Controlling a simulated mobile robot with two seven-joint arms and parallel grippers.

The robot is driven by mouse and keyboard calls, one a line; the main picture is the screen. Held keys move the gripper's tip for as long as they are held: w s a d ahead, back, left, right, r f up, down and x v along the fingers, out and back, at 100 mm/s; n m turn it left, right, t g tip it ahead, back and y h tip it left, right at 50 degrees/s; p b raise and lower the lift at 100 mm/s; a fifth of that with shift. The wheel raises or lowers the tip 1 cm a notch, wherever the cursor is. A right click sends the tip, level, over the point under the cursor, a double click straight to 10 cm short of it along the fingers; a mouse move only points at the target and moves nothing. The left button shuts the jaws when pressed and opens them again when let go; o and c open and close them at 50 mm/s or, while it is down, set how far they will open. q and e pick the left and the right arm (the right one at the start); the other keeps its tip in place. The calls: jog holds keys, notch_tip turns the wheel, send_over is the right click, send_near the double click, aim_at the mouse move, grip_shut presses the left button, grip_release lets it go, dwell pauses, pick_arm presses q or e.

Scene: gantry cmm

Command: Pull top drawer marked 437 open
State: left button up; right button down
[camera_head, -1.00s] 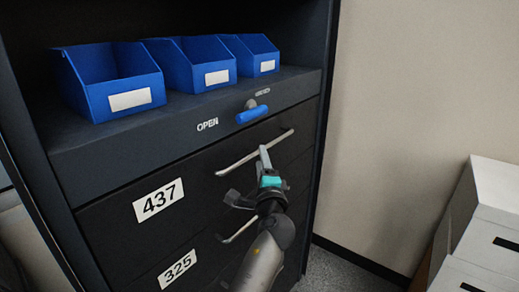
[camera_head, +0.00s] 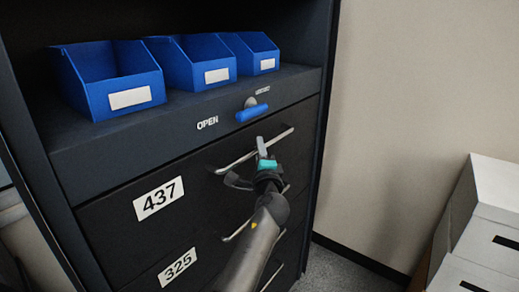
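The top drawer (camera_head: 120,215) is dark, bears a white 437 label (camera_head: 158,199) and sits flush in the cabinet. Its pale bar handle (camera_head: 235,162) slants across the front, right of the label.
A blue lever (camera_head: 252,113) sits above the drawer beside the word OPEN. Three blue bins (camera_head: 122,98) stand on the shelf. A drawer marked 325 (camera_head: 178,268) is below. White boxes (camera_head: 485,230) stand at the right. Carpet (camera_head: 335,270) shows between cabinet and boxes.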

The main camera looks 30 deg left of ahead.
pick_arm(q)
grip_shut()
dwell(1.0)
